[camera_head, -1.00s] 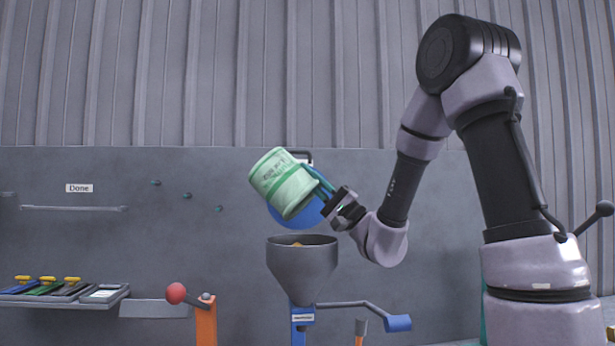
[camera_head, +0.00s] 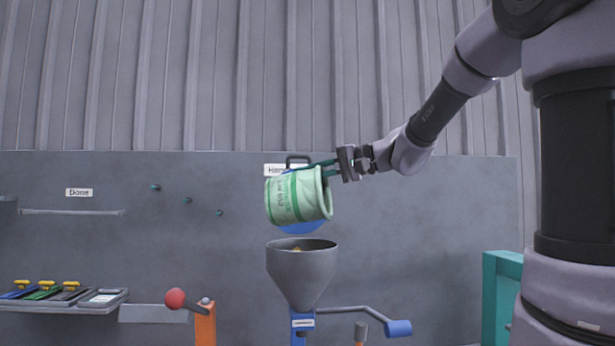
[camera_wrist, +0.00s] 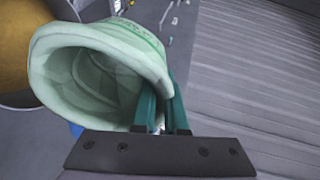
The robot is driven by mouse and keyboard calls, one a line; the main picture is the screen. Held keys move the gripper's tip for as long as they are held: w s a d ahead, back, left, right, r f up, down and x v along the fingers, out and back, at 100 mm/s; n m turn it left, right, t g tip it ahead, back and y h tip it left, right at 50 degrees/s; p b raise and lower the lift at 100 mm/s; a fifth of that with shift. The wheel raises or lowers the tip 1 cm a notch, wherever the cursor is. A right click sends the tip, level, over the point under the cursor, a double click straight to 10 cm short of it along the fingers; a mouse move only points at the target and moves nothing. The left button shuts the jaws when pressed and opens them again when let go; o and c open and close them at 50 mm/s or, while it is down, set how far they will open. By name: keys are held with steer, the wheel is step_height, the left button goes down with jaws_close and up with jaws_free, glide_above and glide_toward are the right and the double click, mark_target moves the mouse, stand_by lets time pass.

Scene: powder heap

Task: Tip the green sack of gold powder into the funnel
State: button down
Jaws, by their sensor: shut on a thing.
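The pale green sack (camera_head: 296,197) hangs tilted above the grey funnel (camera_head: 302,270), apart from its rim. My gripper (camera_head: 328,168) is shut on the sack's rim from the right. In the wrist view, the teal fingers (camera_wrist: 162,112) pinch the edge of the sack (camera_wrist: 105,75). Its open mouth faces the wrist camera, and I see no gold powder on the inside that shows. Gold powder (camera_wrist: 15,45) fills the funnel at the upper left of the wrist view. In the head view only a little powder (camera_head: 298,249) shows inside the funnel's rim.
A blue round thing (camera_head: 303,228) is partly hidden behind the sack. A red-knobbed lever (camera_head: 175,298) stands left of the funnel, and a blue-ended lever (camera_head: 398,328) reaches right. A shelf of trays (camera_head: 66,300) is at far left. A teal box (camera_head: 503,290) is at right.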

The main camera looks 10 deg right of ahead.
steer(key=h, duration=0.2)
steer(key=r+g+h, duration=0.1)
steer(key=shift+h, duration=0.4)
steer(key=g+h, duration=0.1)
steer(key=h, duration=0.1)
steer(key=g+h, duration=0.1)
steer(key=h, duration=0.1)
steer(key=shift+a+r, duration=0.1)
steer(key=shift+r, duration=0.1)
steer(key=g+h, duration=0.1)
steer(key=h, duration=0.1)
steer(key=g+h, duration=0.1)
steer(key=h, duration=0.1)
steer(key=shift+r, duration=0.3)
steer(key=shift+r+g+h, duration=0.15)
steer(key=shift+g+h, duration=0.25)
steer(key=shift+h, duration=1)
